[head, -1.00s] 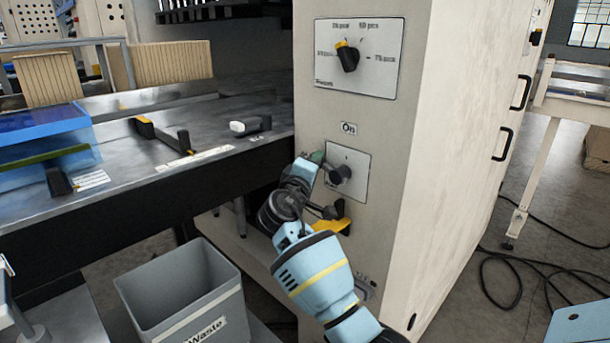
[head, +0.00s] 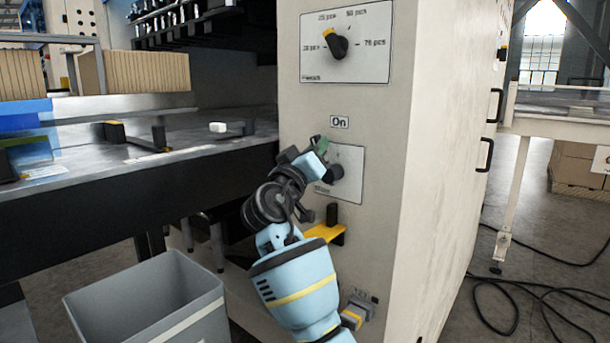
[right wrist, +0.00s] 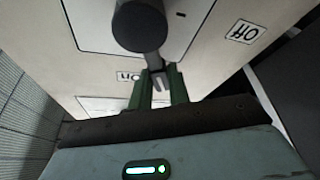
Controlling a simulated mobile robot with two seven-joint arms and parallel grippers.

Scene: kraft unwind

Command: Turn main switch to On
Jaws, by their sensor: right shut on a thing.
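The main switch is a dark round knob (head: 335,172) on a pale plate (head: 350,190) on the cabinet's front. An "On" label (head: 340,122) sits above the plate. My right gripper (head: 320,146) is at the knob's upper left, below the label. In the right wrist view, the knob's hub (right wrist: 140,27) is close, and its lever (right wrist: 155,60) runs to my right gripper's green fingers (right wrist: 161,88), which are shut on its end. An upside-down "Off" label (right wrist: 247,31) shows there; another label (right wrist: 129,77) is partly hidden by a finger. My left gripper is not in view.
A dial (head: 337,45) with a yellow-tipped pointer sits higher on the cabinet. A yellow bracket with a black post (head: 327,230) juts out below the switch, close to my right arm. A grey bin (head: 150,310) and a metal bench (head: 90,165) are at left.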

